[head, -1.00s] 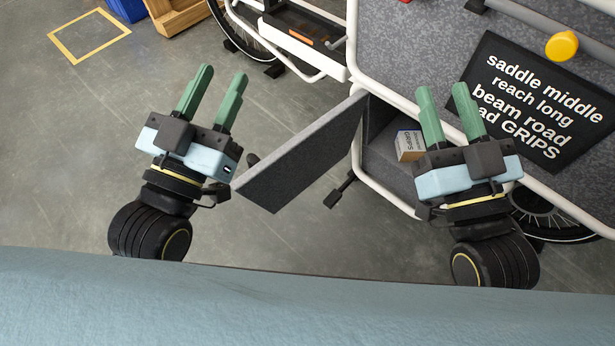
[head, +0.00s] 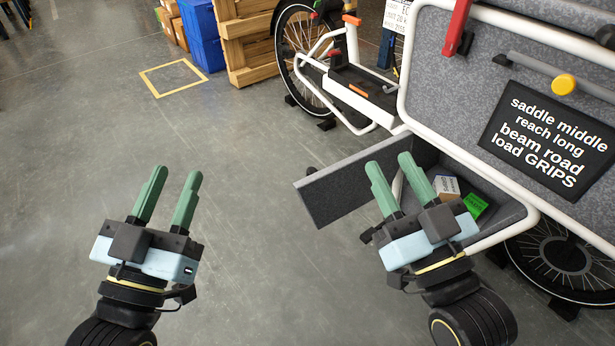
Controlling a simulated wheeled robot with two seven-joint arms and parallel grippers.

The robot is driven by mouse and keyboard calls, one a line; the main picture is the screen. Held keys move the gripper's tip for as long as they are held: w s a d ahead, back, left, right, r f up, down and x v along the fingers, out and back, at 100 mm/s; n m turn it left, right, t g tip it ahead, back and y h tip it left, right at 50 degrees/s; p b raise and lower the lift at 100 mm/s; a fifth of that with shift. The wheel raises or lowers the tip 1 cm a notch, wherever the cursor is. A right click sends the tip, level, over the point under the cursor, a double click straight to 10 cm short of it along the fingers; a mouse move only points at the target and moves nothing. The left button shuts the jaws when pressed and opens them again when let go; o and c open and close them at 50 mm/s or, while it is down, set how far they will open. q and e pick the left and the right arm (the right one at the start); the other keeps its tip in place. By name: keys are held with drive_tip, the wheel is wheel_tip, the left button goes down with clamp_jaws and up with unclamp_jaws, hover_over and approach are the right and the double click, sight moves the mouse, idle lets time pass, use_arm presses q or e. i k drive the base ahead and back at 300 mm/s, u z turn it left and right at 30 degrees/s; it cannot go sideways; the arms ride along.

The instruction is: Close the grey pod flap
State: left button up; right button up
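The grey pod flap (head: 345,184) stands open in the head view, sticking out to the left from the pod's (head: 506,212) left side. Inside the pod lie a white and brown box (head: 446,187) and a green box (head: 475,204). My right gripper (head: 391,166) is open and empty, with its fingers in front of the pod opening and overlapping the flap's right part in the picture; I cannot tell whether they touch. My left gripper (head: 172,176) is open and empty over bare floor, well left of the flap.
A grey panel with a black sign (head: 545,138) and a yellow knob (head: 563,84) is above the pod. A bike wheel (head: 550,252) is below right. A white-framed bike (head: 340,80), a wooden pallet (head: 245,45) and blue bins (head: 202,35) stand behind. The floor at left is clear.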

sight(329, 194)
drive_tip(key=u, duration=0.8)
drive_tip(key=i, duration=2.4)
drive_tip(key=z, duration=2.15)
drive_tip(key=k, duration=0.3)
drive_tip(key=z, duration=1.15)
